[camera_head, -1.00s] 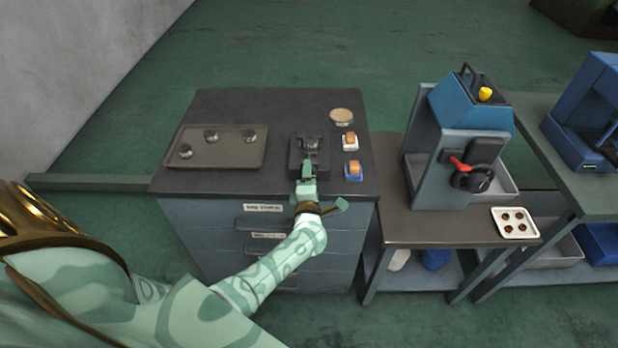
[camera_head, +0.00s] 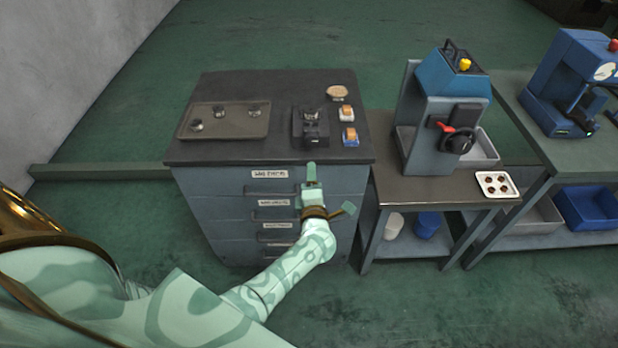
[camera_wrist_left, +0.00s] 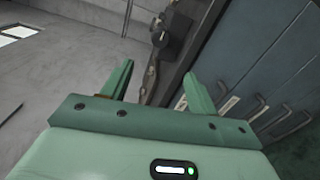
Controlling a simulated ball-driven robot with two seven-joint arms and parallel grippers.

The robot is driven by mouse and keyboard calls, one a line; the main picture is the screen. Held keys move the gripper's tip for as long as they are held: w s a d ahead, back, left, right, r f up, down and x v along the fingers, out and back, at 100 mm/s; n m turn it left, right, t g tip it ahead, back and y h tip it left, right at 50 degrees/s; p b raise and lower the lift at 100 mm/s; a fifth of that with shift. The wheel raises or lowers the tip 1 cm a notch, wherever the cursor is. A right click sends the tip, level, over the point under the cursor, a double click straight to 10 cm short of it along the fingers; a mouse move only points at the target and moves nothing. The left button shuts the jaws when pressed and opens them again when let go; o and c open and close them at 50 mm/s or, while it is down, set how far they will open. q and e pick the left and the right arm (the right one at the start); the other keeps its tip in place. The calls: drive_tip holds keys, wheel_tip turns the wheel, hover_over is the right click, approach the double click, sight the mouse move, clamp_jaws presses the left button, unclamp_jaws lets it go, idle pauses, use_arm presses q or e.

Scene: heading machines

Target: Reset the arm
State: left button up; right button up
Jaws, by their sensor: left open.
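My left gripper (camera_head: 311,174) is in front of the drawer cabinet (camera_head: 230,215), just below the front edge of its dark top in the head view. In the left wrist view its two green fingers (camera_wrist_left: 155,88) stand apart with nothing between them. A black fixture (camera_head: 310,128) stands on the cabinet top beyond the gripper, apart from it. In the left wrist view a dark fixture (camera_wrist_left: 172,38) shows past the fingers, with drawer handles at the right. My right gripper is not in view.
A brown tray (camera_head: 225,123) with dark round parts lies on the cabinet top. Two orange-topped switches (camera_head: 349,136) and a round pale dish (camera_head: 337,92) are at its right. A blue press (camera_head: 450,95) and a white tray (camera_head: 496,185) stand on the bench to the right. Floor lies open in front.

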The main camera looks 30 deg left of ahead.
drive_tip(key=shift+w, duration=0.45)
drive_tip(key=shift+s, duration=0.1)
